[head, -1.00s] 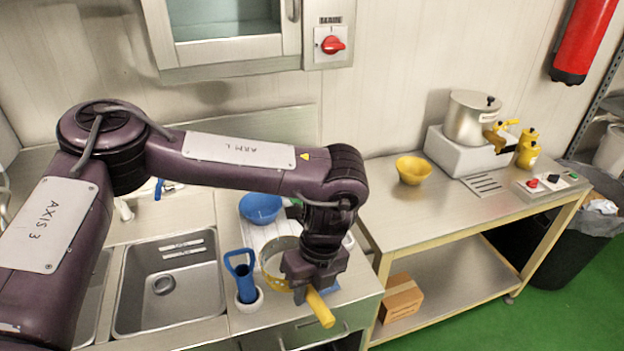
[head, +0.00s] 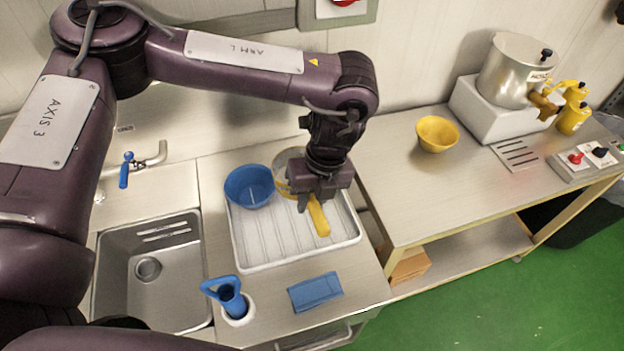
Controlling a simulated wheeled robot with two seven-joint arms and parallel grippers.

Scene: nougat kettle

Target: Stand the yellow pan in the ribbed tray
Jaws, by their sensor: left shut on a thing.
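The yellow pan (head: 281,185) has a yellow handle (head: 319,218) and a pale round body, mostly hidden behind my gripper. My left gripper (head: 309,200) is shut on the pan's handle and holds it over the ribbed tray. The ribbed tray (head: 262,248) is white, with raised ribs, and lies on the counter right of the sink. A blue bowl (head: 248,187) sits at the tray's back left. I cannot tell whether the pan touches the tray or the bowl. My right gripper is not in view.
A blue-handled brush in a white holder (head: 237,318) and a folded blue cloth (head: 315,291) are in front of the tray. The sink (head: 150,270) is left. A yellow bowl (head: 437,133) and a metal kettle (head: 512,70) stand on the right table.

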